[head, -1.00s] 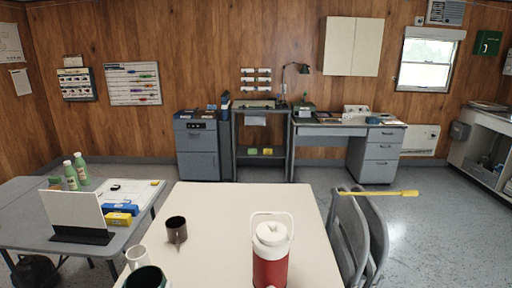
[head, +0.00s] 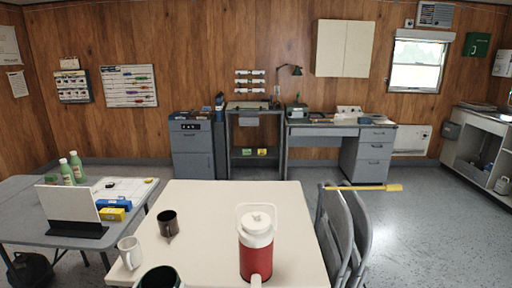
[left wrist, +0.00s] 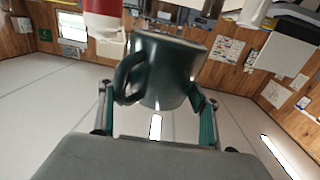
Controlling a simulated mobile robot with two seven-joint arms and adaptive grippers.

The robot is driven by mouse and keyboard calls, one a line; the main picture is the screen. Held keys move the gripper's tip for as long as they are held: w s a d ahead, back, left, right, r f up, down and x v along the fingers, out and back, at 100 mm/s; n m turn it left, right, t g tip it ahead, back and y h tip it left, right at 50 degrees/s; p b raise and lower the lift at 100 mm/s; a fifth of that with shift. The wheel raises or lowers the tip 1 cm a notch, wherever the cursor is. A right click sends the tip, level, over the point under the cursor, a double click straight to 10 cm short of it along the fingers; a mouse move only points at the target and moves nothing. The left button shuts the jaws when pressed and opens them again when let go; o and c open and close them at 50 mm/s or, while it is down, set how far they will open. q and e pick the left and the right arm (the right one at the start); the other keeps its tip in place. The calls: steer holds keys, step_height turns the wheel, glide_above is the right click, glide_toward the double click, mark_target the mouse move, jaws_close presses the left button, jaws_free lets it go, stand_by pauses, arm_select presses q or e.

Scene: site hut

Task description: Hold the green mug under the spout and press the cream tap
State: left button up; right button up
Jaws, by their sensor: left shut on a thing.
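The green mug (head: 160,279) is cut off by the bottom edge of the head view, with its dark open top facing up. In the left wrist view my left gripper (left wrist: 158,100) is shut on the green mug (left wrist: 168,70), one finger on each side, with the handle toward the left finger. The red jug (head: 256,258) with a white lid stands on the cream table, right of the mug and apart from it. A pale spout or tap part (head: 256,281) shows low on its front, partly cut off. My right gripper is not in view.
On the cream table (head: 220,215) stand a white mug (head: 130,252), close left of the green mug, and a dark mug (head: 168,225) behind it. Folding chairs (head: 345,235) line the right edge. A grey table (head: 25,215) stands at left. The cream table's middle is clear.

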arm_select(q)
steer(key=w+d+f+m+g+h+b, duration=0.25)
steer(key=d+f+h+b, duration=0.35)
steer(key=f, duration=0.6)
steer(key=w+d+f+m+g+h+b, duration=0.1)
steer(key=d+f+m+h+b, duration=0.25)
steer(key=d+f, duration=0.6)
steer(key=w+d+f+b, duration=0.2)
steer(key=w+d, duration=0.3)
steer(key=w, duration=0.4)
steer(key=shift+w+d+f+y+b, duration=0.2)
steer(key=shift+w+f+y+b, duration=0.15)
steer(key=shift+b, duration=0.35)
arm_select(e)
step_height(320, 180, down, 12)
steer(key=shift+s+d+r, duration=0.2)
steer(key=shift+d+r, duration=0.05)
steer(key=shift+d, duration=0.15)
arm_select(q)
steer(key=shift+t, duration=0.25)
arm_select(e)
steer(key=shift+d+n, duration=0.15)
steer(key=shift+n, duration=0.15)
